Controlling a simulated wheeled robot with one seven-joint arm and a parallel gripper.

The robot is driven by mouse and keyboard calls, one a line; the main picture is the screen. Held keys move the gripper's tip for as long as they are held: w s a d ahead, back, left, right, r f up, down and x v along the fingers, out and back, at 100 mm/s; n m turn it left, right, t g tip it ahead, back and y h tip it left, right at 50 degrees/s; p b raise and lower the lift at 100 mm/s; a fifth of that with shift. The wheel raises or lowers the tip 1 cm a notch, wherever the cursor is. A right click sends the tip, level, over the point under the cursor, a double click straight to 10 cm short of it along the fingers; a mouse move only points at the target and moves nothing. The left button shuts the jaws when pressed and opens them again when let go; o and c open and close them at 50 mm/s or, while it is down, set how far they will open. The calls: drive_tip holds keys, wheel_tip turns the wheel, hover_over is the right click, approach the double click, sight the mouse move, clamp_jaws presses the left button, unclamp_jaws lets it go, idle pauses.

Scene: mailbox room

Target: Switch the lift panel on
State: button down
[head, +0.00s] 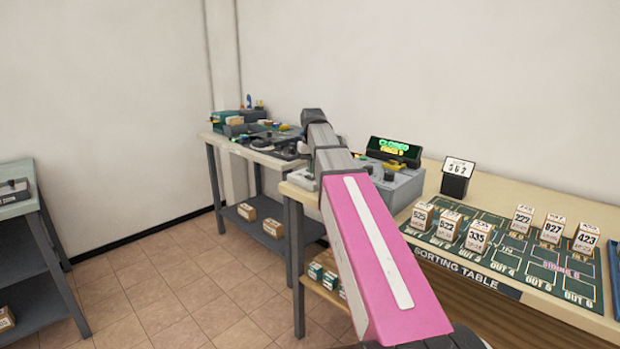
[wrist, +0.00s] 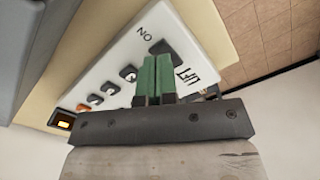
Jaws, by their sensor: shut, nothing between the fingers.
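The lift panel (wrist: 125,75) is a white, sloped plate in the wrist view, marked "LIFT" and "ON". It carries a dark switch (wrist: 160,47) near the lettering, a row of small dark knobs (wrist: 112,88), an orange button and a small lit orange display (wrist: 63,121). My gripper (wrist: 155,62) is shut and empty, its green fingertips over the panel by the switch. I cannot tell whether they touch it. In the head view a small pale part of the panel (head: 303,179) shows at the table's left end; my arm hides the rest and the gripper.
The sorting table (head: 590,290) holds several numbered blocks and a "362" card stand (head: 457,178). A cluttered bench (head: 262,155) is behind left. The tiled floor (head: 160,290) is clear.

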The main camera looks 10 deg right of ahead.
sight(312, 178)
drive_tip(key=shift+r, duration=2.65)
